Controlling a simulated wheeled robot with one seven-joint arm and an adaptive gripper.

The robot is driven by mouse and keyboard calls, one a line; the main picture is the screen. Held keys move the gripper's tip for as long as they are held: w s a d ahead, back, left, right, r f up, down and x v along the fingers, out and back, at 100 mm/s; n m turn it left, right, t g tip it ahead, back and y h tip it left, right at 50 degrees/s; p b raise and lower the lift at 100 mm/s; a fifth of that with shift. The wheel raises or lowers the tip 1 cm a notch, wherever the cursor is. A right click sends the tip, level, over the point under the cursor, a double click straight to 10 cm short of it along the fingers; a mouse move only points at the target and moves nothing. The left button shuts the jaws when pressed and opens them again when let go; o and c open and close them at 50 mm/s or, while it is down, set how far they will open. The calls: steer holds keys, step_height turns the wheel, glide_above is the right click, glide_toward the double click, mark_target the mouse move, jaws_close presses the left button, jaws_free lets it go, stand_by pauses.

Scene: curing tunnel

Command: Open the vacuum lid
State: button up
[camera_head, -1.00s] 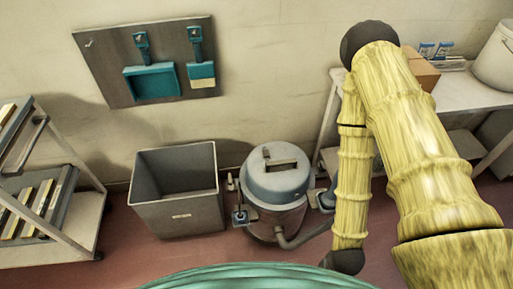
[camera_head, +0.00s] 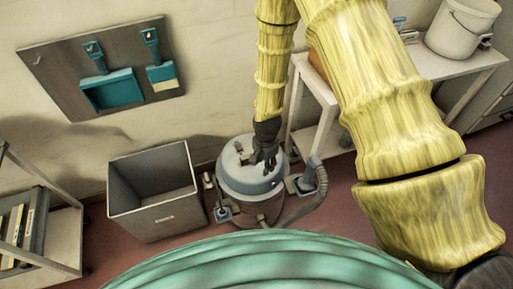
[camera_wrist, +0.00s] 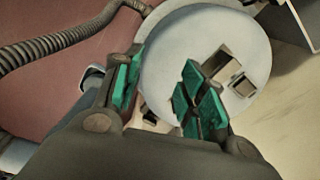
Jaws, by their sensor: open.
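The vacuum (camera_head: 250,208) stands on the floor, a round canister with a blue-grey lid (camera_head: 232,178) seated on top. In the wrist view the lid (camera_wrist: 167,55) shows as a pale disc with a raised bar handle (camera_wrist: 229,73) between dark openings. My gripper (camera_head: 265,160) is over the lid and hides much of the handle in the head view. In the wrist view my gripper (camera_wrist: 160,98) has its green-padded fingers apart with nothing held. The right finger overlaps the near end of the handle; I cannot tell whether it touches.
A grey open bin (camera_head: 155,198) stands left of the vacuum. A ribbed hose (camera_head: 316,190) curves at its right. A white table (camera_head: 440,75) with a bucket (camera_head: 464,27) is at the right, a rack (camera_head: 40,230) at the left. A tool board (camera_head: 105,68) hangs on the wall.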

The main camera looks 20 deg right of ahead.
steer(key=w+r+m+p, duration=0.1)
steer(key=w+r+m, duration=0.3)
steer(key=w+r, duration=0.4)
steer(key=shift+a+f+p, duration=0.2)
steer(key=shift+f+p, duration=0.95)
steer(key=shift+f, duration=4.3)
jaws_close()
